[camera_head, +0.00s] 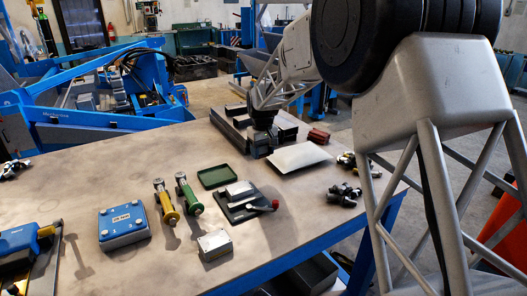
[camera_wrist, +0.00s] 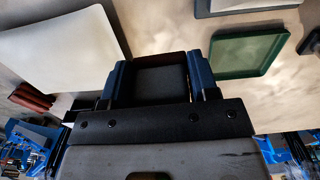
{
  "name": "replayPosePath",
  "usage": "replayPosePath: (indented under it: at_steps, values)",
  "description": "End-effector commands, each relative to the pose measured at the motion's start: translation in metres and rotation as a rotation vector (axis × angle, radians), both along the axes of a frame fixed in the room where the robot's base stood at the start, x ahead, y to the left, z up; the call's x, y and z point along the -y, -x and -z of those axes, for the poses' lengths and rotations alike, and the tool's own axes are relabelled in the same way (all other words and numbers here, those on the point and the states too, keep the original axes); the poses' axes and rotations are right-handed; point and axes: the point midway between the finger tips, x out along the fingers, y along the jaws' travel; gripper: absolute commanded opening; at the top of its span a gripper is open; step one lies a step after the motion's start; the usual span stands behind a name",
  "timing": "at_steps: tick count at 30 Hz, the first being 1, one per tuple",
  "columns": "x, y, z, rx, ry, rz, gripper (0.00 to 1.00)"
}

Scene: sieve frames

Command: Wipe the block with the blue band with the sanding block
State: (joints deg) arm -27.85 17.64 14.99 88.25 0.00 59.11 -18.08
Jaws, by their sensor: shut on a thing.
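My gripper (camera_head: 262,139) is low over the far part of the table, beside the white sheet. In the wrist view my gripper (camera_wrist: 160,83) has its two dark blue fingers on either side of a dark grey block (camera_wrist: 160,84), shut on it. This looks like the sanding block; its underside is hidden. It is too small and dark to tell in the head view whether it touches the surface. I cannot make out a blue band on any block.
Dark grey frames (camera_head: 232,126) lie by my gripper. A white sheet (camera_head: 299,158), a red block (camera_head: 318,136) and metal parts (camera_head: 343,194) are to the right. A green tray (camera_head: 219,175), yellow (camera_head: 166,201) and green (camera_head: 188,194) tools and a blue box (camera_head: 123,225) stand nearer.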

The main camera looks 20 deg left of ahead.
Motion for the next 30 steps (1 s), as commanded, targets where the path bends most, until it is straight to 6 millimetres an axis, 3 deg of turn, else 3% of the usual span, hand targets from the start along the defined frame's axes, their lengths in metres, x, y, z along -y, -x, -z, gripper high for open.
replayPosePath:
  at_steps: [8,21,30]
  values:
    - [-0.021,0.041,-0.011,0.001,-0.001,-0.003,0.36]
    - [-0.058,0.141,-0.028,0.000,0.000,-0.003,0.36]
    - [-0.064,0.162,-0.031,0.000,0.000,0.000,0.36]
